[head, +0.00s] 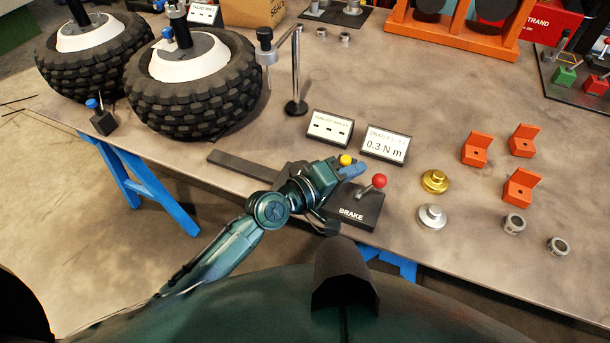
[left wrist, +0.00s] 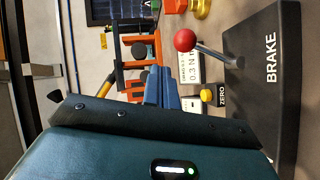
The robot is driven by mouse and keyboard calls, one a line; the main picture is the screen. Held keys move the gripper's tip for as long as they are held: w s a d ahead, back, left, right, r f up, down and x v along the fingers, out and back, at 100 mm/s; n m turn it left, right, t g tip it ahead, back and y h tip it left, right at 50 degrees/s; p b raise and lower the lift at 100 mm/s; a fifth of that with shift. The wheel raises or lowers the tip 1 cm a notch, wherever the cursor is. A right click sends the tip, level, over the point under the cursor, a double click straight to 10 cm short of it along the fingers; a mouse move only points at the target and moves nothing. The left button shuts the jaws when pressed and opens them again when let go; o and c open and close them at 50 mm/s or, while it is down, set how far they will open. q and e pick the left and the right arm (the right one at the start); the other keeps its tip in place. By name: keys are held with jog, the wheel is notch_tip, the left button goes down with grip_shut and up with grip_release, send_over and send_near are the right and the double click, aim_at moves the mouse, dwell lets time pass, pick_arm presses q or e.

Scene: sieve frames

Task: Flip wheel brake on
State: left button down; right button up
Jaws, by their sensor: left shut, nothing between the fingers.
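The brake unit (head: 357,213) is a black box labelled BRAKE near the front edge of the table. Its lever (head: 368,189) carries a red ball knob (head: 379,181) and leans up to the right in the head view. In the left wrist view the red knob (left wrist: 185,40) and the BRAKE face (left wrist: 272,70) show on the right. My left gripper (head: 352,171) is shut and empty, its blue fingers beside the lever, on its left in the head view. The fingers (left wrist: 162,88) appear apart from the knob. My right gripper is not in view.
A yellow button (head: 345,159) and a display reading 0.3 N m (head: 385,145) stand behind the fingers. Gold (head: 434,181) and silver (head: 432,217) weights lie to the right, with orange blocks (head: 477,149) beyond. Large tyres (head: 190,97) stand at left.

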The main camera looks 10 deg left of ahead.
pick_arm(q)
jog(key=r+v, duration=0.2)
jog(key=v, duration=0.8)
jog(key=shift+s, duration=0.1)
